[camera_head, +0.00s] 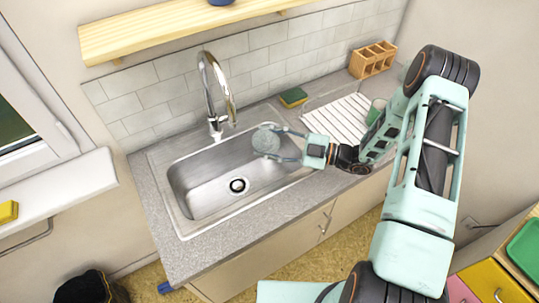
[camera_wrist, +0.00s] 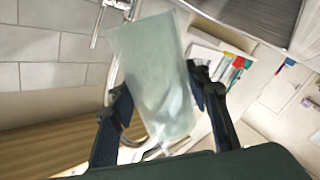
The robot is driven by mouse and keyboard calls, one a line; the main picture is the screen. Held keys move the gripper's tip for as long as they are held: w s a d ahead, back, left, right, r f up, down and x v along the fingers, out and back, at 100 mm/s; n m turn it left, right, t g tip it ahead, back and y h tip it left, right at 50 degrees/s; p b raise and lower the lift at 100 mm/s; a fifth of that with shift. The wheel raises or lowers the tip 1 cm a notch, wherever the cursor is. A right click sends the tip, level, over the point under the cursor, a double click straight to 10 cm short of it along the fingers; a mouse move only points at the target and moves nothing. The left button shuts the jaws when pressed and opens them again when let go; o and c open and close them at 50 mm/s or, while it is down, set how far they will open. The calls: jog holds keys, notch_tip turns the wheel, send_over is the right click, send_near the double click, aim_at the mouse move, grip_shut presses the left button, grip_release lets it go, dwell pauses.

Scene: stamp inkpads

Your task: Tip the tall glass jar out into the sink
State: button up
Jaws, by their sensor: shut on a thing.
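The tall glass jar (camera_head: 267,140) is held above the sink (camera_head: 212,190), over its right part. In the camera_head view the round end of the jar shows. In the camera_wrist view the jar (camera_wrist: 150,72) is pale, see-through and tilted between the two dark fingers. My gripper (camera_head: 285,144) is shut on the jar, with a finger on either side of it. It also shows in the camera_wrist view (camera_wrist: 160,95). I cannot tell whether anything is inside the jar. The sink's drain (camera_head: 238,185) is visible and the basin looks empty.
A chrome faucet (camera_head: 215,95) rises behind the sink, left of the jar. A white ribbed drainboard (camera_head: 338,121), a green and yellow sponge (camera_head: 293,97) and a wooden compartment box (camera_head: 372,60) stand to the right. A wooden shelf (camera_head: 165,30) hangs above.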

jog(key=shift+s+a+f+n+b, duration=0.1)
jog(key=shift+s+f+n+b, duration=0.25)
jog(key=shift+n+b, duration=0.3)
jog(key=shift+s+a+f+n+b, duration=0.1)
jog(key=shift+s+f+n+b, duration=0.15)
jog(key=shift+s+n+b, duration=0.3)
jog(key=shift+s+f+n+b, duration=0.1)
jog(key=shift+s+n+b, duration=0.1)
jog(key=shift+n+b, duration=0.35)
jog(key=shift+r, duration=0.2)
jog(key=s+n+b, duration=0.3)
jog(key=n+b, duration=0.6)
jog(key=n, duration=0.3)
jog(key=s+a+f+n+b, duration=0.1)
jog(key=s+n+b, duration=0.2)
jog(key=n+b, duration=0.6)
jog(key=n, duration=0.4)
jog(key=shift+s+a+f+b, duration=0.15)
jog(key=shift+s+b, duration=0.05)
jog(key=shift+b, duration=0.15)
